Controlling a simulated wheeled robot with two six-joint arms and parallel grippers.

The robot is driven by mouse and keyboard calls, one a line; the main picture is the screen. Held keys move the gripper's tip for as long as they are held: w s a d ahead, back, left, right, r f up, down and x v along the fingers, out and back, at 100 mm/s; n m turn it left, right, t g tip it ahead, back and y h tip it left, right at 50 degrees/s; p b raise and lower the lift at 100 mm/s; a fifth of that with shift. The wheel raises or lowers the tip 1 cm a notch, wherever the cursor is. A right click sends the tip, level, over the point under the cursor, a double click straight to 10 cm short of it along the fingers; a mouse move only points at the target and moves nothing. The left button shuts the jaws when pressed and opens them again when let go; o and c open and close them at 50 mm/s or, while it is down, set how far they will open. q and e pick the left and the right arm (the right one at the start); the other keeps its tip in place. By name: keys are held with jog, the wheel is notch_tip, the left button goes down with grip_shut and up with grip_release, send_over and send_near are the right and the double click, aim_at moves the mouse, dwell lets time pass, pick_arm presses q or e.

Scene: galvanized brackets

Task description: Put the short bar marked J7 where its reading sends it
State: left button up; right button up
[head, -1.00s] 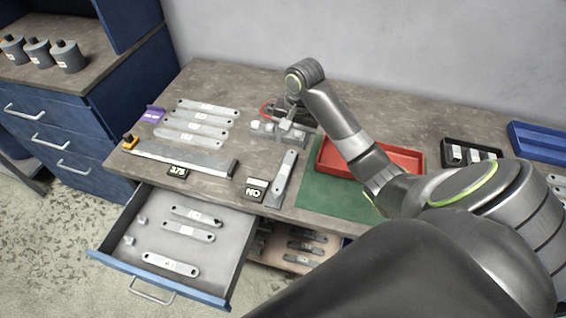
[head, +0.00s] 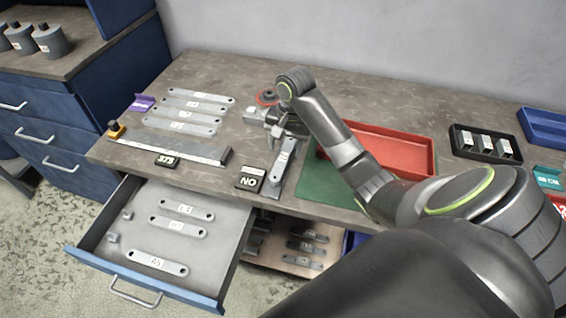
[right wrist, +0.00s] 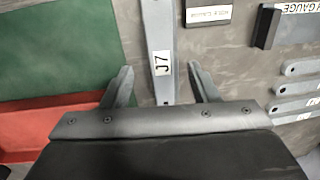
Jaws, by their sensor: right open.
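The short bar marked J7 (right wrist: 155,30) runs between the fingers of my right gripper (right wrist: 162,70) in the right wrist view; its white label faces up. The fingers are open, one on each side, with gaps to the bar. In the head view, the bar (head: 287,152) lies on a grey strip near the table's front edge, beside a black sign reading NO (head: 250,178). My right gripper (head: 280,127) is over its far end; the arm comes from the right. My left gripper is not visible.
Left are a long gauge with a sign reading 375 (head: 166,161) and several long bars (head: 190,110). An open drawer (head: 100,222) holds bars, one marked A5. Right are a green mat (head: 318,185), red tray (head: 400,150), black tray (head: 460,140) and blue tray (head: 545,125).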

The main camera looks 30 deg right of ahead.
aim_at(282, 159)
jog(key=shift+f+b, duration=0.4)
jog(key=shift+f, duration=0.05)
jog(key=shift+w+a+f+b, duration=0.1)
jog(key=shift+w+f+b, duration=0.1)
jog(key=shift+f+b, duration=0.8)
jog(key=shift+w+f+p, duration=0.2)
jog(key=shift+f+p, duration=0.15)
jog(key=shift+f, duration=0.75)
jog(key=shift+c, duration=0.2)
jog(key=shift+r, duration=0.1)
grip_shut()
